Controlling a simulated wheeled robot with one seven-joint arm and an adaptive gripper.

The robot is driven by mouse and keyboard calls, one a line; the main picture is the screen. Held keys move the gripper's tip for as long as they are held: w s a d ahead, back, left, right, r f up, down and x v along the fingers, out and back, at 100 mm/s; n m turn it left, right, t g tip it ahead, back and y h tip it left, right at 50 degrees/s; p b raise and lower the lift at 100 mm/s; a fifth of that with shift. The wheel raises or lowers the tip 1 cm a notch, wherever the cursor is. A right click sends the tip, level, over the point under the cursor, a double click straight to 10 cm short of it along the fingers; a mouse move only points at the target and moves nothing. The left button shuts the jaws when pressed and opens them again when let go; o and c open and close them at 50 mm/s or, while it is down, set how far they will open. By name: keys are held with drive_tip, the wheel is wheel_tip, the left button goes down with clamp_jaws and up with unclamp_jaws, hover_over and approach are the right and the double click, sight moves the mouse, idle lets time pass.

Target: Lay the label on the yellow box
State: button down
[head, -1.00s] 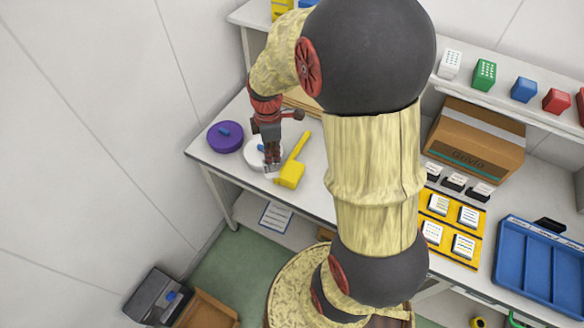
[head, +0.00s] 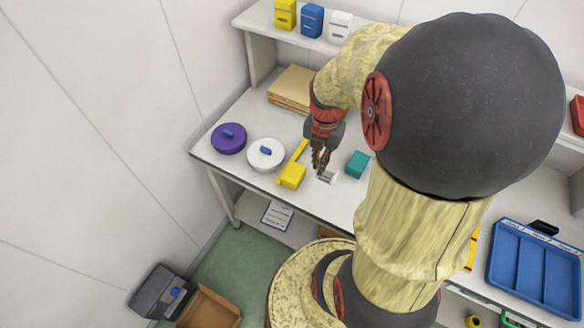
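A yellow box (head: 285,14) stands on the raised back shelf at the upper left, left of a blue box and a white box. My gripper (head: 321,169) points down low over the table, far in front of the yellow box. Its fingers look closed on a small pale grey and white piece (head: 326,177), which seems to be the label. The piece is tiny here, and its face cannot be read. A yellow long-handled tool (head: 291,177) lies just left of my gripper.
A purple disc (head: 228,138) and a white disc (head: 266,154) lie at the table's left. A teal box (head: 358,164) stands right of my gripper. Brown sheets (head: 291,88) lie behind. A blue tray (head: 537,262) is at the right. My arm hides the middle.

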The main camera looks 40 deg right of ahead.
drive_tip(key=w+f, duration=0.2)
drive_tip(key=w, duration=0.2)
drive_tip(key=w+f+b, duration=0.1)
drive_tip(key=w+f, duration=0.2)
drive_tip(key=w, duration=0.1)
drive_tip(key=w+f+b, duration=0.1)
drive_tip(key=w+f, duration=0.2)
drive_tip(key=w, duration=0.1)
drive_tip(key=shift+w+f, duration=0.1)
drive_tip(key=shift+f, duration=0.15)
drive_tip(key=shift+w+f+b, duration=0.3)
drive_tip(key=shift+w+f, duration=0.2)
drive_tip(key=shift+f, duration=0.05)
wheel_tip(320, 180, down, 3)
drive_tip(key=shift+w+f+b, duration=0.15)
drive_tip(key=shift+f+b, duration=0.05)
drive_tip(key=shift+b, duration=0.3)
drive_tip(key=shift+r, duration=0.1)
drive_tip(key=c, duration=2.5)
unclamp_jaws()
drive_tip(key=shift+f, duration=0.2)
drive_tip(key=o, duration=0.5)
drive_tip(key=shift+c, duration=0.2)
